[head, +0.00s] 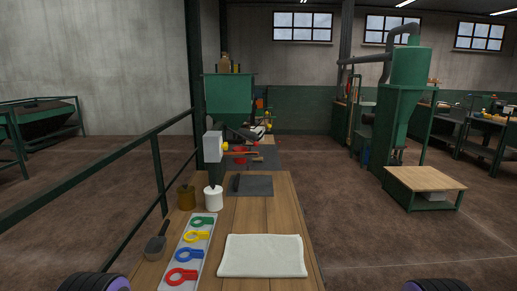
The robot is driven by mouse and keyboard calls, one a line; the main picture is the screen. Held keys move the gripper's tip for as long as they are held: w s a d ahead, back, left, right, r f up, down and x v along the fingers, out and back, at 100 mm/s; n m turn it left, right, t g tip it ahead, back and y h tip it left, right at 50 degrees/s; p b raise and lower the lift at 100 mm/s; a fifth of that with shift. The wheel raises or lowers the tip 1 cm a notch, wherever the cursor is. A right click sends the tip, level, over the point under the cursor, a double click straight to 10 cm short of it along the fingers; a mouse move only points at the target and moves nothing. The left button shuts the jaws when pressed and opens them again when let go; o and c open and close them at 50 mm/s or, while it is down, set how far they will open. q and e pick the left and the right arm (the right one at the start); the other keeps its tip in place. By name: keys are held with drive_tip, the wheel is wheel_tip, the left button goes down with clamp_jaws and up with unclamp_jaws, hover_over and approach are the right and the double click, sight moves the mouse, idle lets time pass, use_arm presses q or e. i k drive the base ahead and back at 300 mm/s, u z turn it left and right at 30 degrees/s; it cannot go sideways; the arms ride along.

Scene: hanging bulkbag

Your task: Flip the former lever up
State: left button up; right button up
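A pale grey box (213,147) with a small yellow part stands at the far end of the wooden table. A thin red-orange bar (243,153) reaches out to the right of it, roughly level. This bar may be the former lever, but it is too small to tell. Behind it stands a green machine (228,94) with dark and red parts under it. Neither gripper shows. Only dark rounded parts of mine with purple edges show at the bottom left and bottom right corners, well apart from the box and bar.
The wooden table (262,222) bears a folded white cloth (262,256), a tray (169,265) of coloured rings, a scoop (156,246), a white pot (213,198), a brown pot (186,198) and a dark plate (251,186). A green railing (158,172) runs along the left. Floor right is open.

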sight(256, 144)
drive_tip(key=z, duration=0.35)
drive_tip(key=k, duration=0.5)
drive_tip(key=z, duration=1.1)
drive_tip(key=k, duration=0.9)
drive_tip(key=z, duration=0.45)
drive_tip(key=i, duration=1.15)
drive_tip(key=u, duration=0.5)
drive_tip(key=i, duration=3.4)
drive_tip(key=u, duration=0.45)
drive_tip(key=i, duration=3.05)
drive_tip(key=u, duration=0.85)
drive_tip(key=i, duration=1.5)
drive_tip(key=u, duration=2)
drive_tip(key=i, duration=1)
drive_tip(key=u, duration=1.1)
drive_tip(key=i, duration=0.5)
drive_tip(key=u, duration=0.2)
